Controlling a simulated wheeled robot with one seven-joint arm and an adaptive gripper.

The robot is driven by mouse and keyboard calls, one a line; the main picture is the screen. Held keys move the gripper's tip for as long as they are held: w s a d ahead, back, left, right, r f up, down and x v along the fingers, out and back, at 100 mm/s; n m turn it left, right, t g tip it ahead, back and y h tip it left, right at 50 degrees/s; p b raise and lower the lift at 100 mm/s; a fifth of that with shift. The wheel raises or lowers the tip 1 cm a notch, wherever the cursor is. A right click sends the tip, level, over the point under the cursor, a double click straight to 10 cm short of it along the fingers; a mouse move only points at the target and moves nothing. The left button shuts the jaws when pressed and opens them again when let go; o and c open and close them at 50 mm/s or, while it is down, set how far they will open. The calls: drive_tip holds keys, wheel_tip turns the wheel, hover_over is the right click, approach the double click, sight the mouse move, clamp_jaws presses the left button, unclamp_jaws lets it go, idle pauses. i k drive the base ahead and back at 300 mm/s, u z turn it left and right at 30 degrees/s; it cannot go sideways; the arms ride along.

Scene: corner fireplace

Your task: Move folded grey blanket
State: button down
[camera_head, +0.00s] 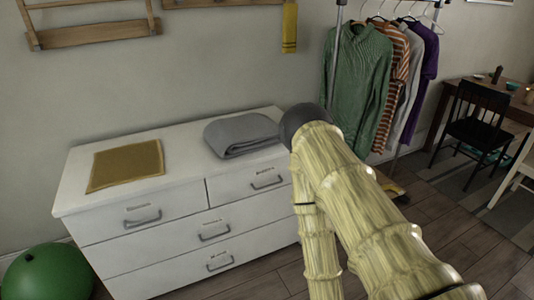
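The folded grey blanket (241,134) lies on top of the white dresser (191,153), toward its right end. It looks flat and neatly folded, with its layered edge facing the front. My arm, pale yellow and bamboo-like, reaches up from the lower right to a dark rounded joint just right of the blanket. This joint hides the dresser's right end. My gripper is not visible in this view. I cannot tell whether any part of my arm touches the blanket.
A yellow cloth (126,164) lies flat on the dresser's left half, with bare top between it and the blanket. A green ball (47,273) sits on the floor at left. A clothes rack with hanging garments (357,85) stands behind my arm. A black chair (478,122) is at right.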

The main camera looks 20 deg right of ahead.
sight(233, 137)
drive_tip(key=k, duration=0.95)
drive_tip(key=z, duration=0.7)
drive_tip(key=i, duration=1.75)
drive_tip(key=u, duration=0.85)
drive_tip(key=i, duration=0.55)
drive_tip(key=u, duration=0.6)
